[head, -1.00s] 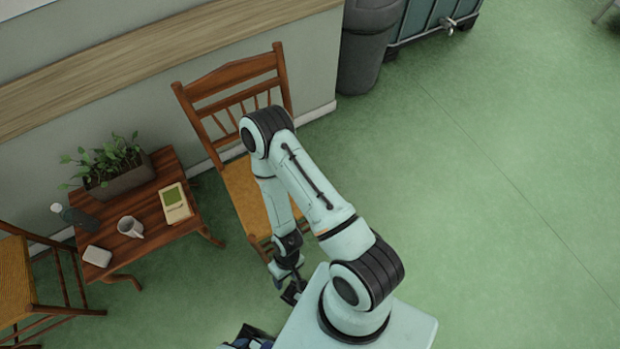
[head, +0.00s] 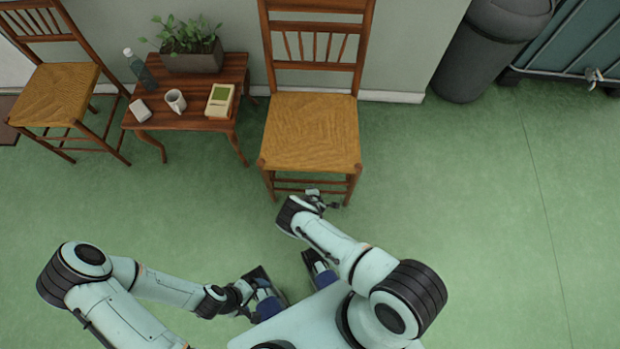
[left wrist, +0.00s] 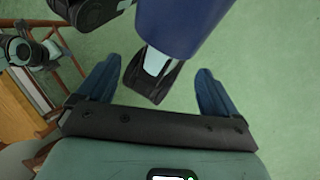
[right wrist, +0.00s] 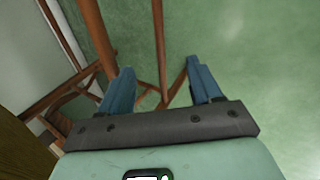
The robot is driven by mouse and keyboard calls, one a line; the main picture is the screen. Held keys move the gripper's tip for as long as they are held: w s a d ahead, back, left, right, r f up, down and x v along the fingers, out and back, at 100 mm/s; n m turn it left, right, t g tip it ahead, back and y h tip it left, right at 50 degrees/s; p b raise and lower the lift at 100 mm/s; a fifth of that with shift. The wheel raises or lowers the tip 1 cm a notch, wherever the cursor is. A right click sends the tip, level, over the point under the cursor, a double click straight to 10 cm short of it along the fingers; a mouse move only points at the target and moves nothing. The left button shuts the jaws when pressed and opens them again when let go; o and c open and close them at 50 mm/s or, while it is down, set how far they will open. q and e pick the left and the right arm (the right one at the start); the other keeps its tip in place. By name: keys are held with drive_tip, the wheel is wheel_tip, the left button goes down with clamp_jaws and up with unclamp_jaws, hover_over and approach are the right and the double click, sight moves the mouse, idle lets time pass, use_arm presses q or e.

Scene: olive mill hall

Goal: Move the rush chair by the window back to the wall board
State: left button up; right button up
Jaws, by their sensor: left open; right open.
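A wooden rush chair (head: 312,130) stands upright in the middle of the head view, its back towards the wall and its woven seat facing me. A second rush chair (head: 55,95) stands at the far left beyond the small table. No window or wall board can be made out. My right arm reaches to the middle chair's front legs; its gripper is mostly hidden in the head view. In the right wrist view the right gripper (right wrist: 158,68) is open, with brown chair bars beyond and between its fingers. My left gripper (left wrist: 157,72) is open and empty, low near my base.
A dark bin (head: 480,55) and tank (head: 570,45) stand right. Green floor is clear at right.

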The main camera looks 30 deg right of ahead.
drive_tip(key=b+x, duration=1.2)
drive_tip(key=shift+w+f, duration=0.2)
drive_tip(key=shift+f, duration=0.15)
drive_tip(key=shift+w+f+b, duration=0.2)
drive_tip(key=shift+f+b, duration=0.15)
drive_tip(key=shift+b, duration=0.1)
drive_tip(key=shift+w+d+f+b, duration=0.1)
drive_tip(key=shift+w+f+b, duration=0.1)
drive_tip(key=shift+b, duration=0.15)
use_arm(q)
drive_tip(key=w+a+f+t+y, duration=0.1)
drive_tip(key=w+a+f+t, duration=0.1)
drive_tip(key=w+f, duration=0.3)
drive_tip(key=w+a+f+n+t, duration=0.1)
drive_tip(key=w+a+f, duration=0.2)
drive_tip(key=w+f, duration=0.3)
wheel_tip(320, 180, down, 4)
drive_tip(key=shift+w+a+r+t+y, duration=0.2)
drive_tip(key=shift+a+r+t+y, duration=0.1)
drive_tip(key=shift+t+y, duration=0.1)
